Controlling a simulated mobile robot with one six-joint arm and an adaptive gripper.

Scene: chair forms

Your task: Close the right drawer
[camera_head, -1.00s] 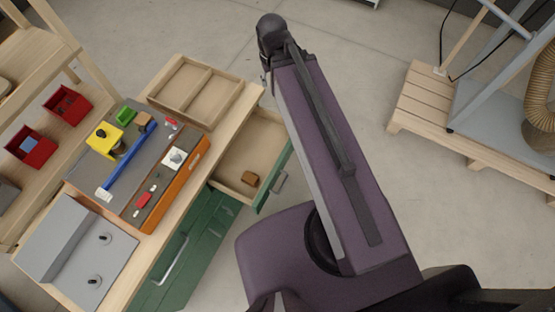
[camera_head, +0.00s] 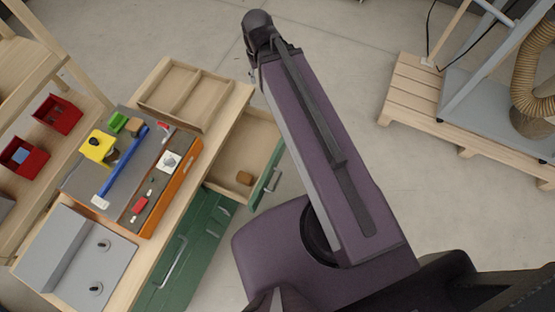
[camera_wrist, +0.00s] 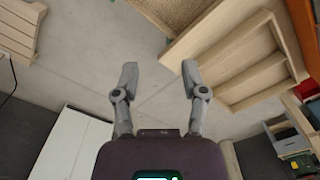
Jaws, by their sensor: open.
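The right drawer (camera_head: 235,158) is pulled out of the workbench in the head view. Its green front (camera_head: 264,182) with a metal handle (camera_head: 272,180) stands away from the cabinet. A small brown block (camera_head: 244,178) lies inside near the front. My gripper (camera_wrist: 159,78) is open and empty in the wrist view, its two fingers wide apart over the floor. What looks like part of the drawer (camera_wrist: 178,10) shows at the top of that view, beyond the fingertips and apart from them. The gripper is hidden in the head view.
The benchtop holds a divided wooden tray (camera_head: 205,107), a grey board (camera_head: 98,188) with coloured parts, and a grey box (camera_head: 66,240). Green cabinet doors (camera_head: 185,262) are below. A wooden pallet (camera_head: 410,100) stands at right. Floor between is clear.

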